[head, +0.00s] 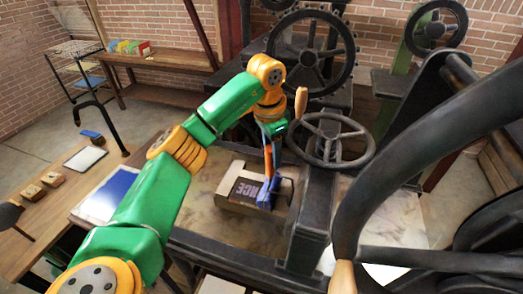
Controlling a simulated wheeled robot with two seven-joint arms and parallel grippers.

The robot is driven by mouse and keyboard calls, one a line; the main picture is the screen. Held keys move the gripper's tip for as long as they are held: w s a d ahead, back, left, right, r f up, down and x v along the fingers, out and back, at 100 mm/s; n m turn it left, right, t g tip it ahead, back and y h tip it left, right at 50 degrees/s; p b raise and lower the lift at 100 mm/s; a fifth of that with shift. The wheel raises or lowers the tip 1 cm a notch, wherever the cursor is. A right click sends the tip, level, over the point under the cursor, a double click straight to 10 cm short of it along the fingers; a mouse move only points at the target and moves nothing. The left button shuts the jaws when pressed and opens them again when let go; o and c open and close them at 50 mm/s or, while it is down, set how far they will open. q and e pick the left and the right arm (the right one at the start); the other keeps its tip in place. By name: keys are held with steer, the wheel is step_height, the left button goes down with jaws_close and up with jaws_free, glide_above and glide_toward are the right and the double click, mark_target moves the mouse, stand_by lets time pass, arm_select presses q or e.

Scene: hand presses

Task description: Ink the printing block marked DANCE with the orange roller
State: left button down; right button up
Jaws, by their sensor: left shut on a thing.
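The printing block (247,188) lies on the press bed in the centre of the head view. Its dark face shows the letters NCE; the rest of the word is hidden by my arm and the roller. My left gripper (270,143) is above the block, pointing down, and is shut on the orange roller (267,160). The roller's orange handle runs down from the gripper, and its blue lower end is at the right part of the block. I cannot tell whether it touches the face. My right gripper is not in view.
A blue ink slab (122,183) lies left of my arm. Wooden blocks (32,192) and a white pad (86,157) are on the left table. A black handwheel (331,140) and press frame stand close right of the gripper. A large dark lever fills the right foreground.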

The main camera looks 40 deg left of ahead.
arm_select(q)
steer(key=shift+d, duration=0.2)
steer(key=shift+s+a, duration=1.5)
steer(key=shift+a, duration=3.3)
steer(key=shift+w+d, duration=0.5)
steer(key=shift+d, duration=1.1)
steer(key=shift+w+d, duration=0.5)
steer(key=shift+d, duration=1.1)
steer(key=shift+w+d, duration=0.5)
steer(key=shift+d, duration=1.1)
steer(key=s+a, duration=0.3)
steer(key=a, duration=0.7)
steer(key=shift+d+r, duration=0.1)
